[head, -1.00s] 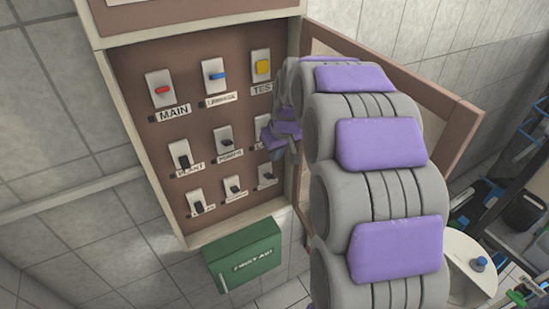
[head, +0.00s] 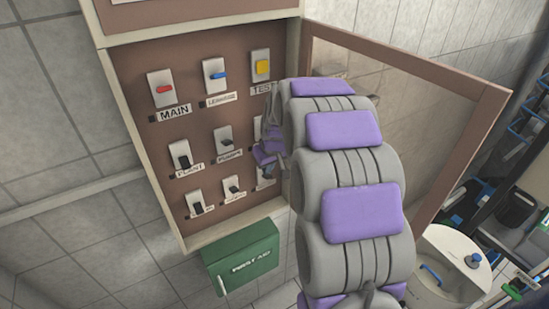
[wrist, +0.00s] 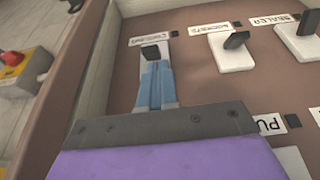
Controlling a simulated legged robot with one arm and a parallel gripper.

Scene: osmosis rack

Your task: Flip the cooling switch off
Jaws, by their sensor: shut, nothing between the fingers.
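The cooling switch shows in the wrist view as a black lever (wrist: 151,52) on a white plate, with an upside-down label above it that seems to read COOLING. My gripper (wrist: 156,84) has its blue fingers together and empty over the lower part of that plate, with the tips just below the lever. I cannot tell whether they touch it. In the head view my gripper (head: 265,154) is at the right column of the brown switch panel (head: 210,128), hiding much of the lower right switches. The lever's exact position is hard to read.
Two more black-lever switches (wrist: 234,42) sit beside it in the wrist view. MAIN (head: 163,89) and TEST (head: 261,67) are in the top row. The open cabinet door (head: 478,150) stands right of my arm. A green first-aid box (head: 243,257) is below the cabinet.

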